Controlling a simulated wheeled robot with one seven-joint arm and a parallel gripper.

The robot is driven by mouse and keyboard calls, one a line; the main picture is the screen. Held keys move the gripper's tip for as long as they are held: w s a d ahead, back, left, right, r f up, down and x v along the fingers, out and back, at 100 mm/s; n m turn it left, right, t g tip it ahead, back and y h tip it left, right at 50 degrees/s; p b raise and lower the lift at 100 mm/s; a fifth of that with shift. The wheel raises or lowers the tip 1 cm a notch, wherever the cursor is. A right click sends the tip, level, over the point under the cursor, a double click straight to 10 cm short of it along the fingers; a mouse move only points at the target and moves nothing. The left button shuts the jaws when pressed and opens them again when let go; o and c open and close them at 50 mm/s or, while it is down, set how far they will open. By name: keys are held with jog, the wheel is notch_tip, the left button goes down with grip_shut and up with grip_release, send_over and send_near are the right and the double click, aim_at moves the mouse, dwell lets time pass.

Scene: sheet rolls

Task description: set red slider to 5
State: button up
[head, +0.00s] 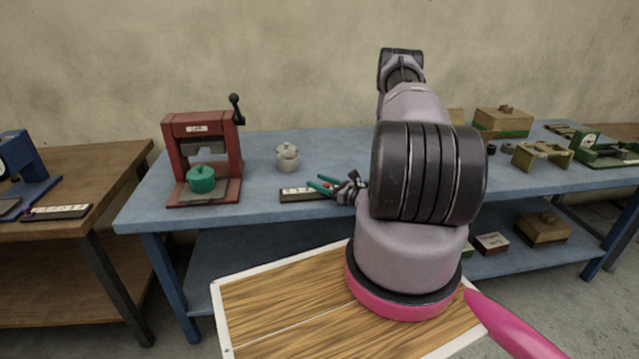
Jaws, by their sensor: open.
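A pale marked scale strip (297,195) lies at the front edge of the blue table. My gripper (317,183) has green fingers, is open, and is just above the strip's right part. I cannot make out a red slider on this strip; my gripper and arm hide its right end. A second marked strip (62,212) lies on the brown table at the left, with a small purplish piece near its left end. Its markings are too small to read.
A red press (182,150) with a green lidded pot (201,179) in it stands left of my gripper. A pale grey lidded pot (288,160) stands behind the strip. Boxes and a green scale (612,150) are at the right of the blue table (255,205).

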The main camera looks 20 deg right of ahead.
grip_shut()
dwell(1.4)
